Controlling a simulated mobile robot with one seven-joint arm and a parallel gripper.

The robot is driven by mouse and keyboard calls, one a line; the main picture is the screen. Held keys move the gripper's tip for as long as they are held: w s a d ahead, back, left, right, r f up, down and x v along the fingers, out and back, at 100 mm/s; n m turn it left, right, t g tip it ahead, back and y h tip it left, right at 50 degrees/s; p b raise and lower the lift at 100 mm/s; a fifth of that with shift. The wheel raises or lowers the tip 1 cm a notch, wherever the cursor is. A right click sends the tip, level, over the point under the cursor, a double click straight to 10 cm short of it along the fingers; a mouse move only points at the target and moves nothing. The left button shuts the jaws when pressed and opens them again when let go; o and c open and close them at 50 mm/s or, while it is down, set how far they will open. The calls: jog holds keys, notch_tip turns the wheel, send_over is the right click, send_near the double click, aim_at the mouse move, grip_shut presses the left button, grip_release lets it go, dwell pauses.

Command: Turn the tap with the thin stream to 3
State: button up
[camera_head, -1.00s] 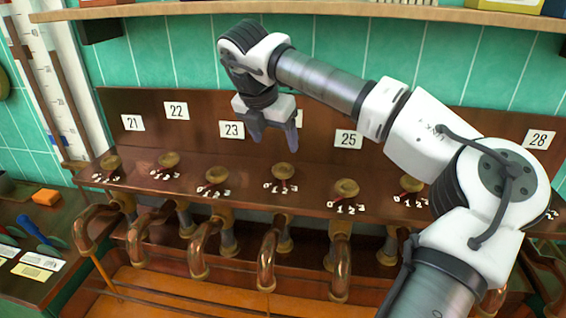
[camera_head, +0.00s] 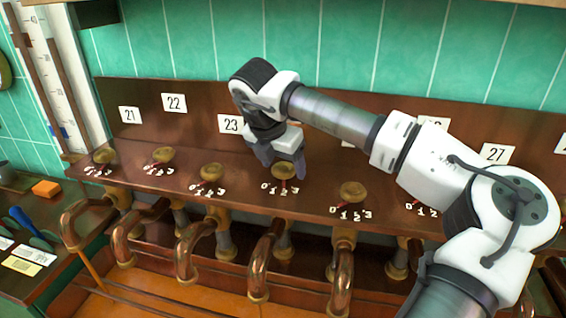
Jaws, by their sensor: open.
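A row of brass taps with red pointers stands on a brown wooden ledge (camera_head: 120,180), each with a 0 to 3 scale. My gripper (camera_head: 284,171) is open and points down, its fingertips on either side of the brass knob (camera_head: 284,166) of the tap between plates 23 and 25's place. I cannot tell whether the fingers touch the knob. The number plate behind this tap is hidden by my gripper. Copper spouts (camera_head: 262,262) curve down below the ledge. No thin stream can be clearly made out at any spout.
Neighbouring knobs stand close by, left (camera_head: 212,172) and right (camera_head: 352,192). Plates 21 (camera_head: 129,115), 22 (camera_head: 174,103) and 23 (camera_head: 230,124) are on the backboard. My arm hides part of the right side. An orange block (camera_head: 46,188) lies on the left side table.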

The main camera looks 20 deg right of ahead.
jog(key=c, duration=1)
jog(key=shift+f+n+b, duration=0.1)
jog(key=shift+n+b, duration=0.2)
jog(key=shift+b, duration=0.3)
jog(key=shift+s+f+n+t+y+b, duration=0.1)
jog(key=shift+n+t+y+b, duration=0.25)
jog(key=shift+n+b, duration=0.7)
jog(key=shift+d+r+n+t+y+b, duration=0.1)
jog(key=shift+n+t+y+b, duration=0.2)
jog(key=shift+n+b, duration=0.45)
jog(key=shift+d+r+n+t+y+b, duration=0.2)
jog(key=shift+n+b, duration=0.3)
jog(key=shift+n, duration=0.4)
jog(key=shift+a, duration=0.15)
jog(key=o, duration=1)
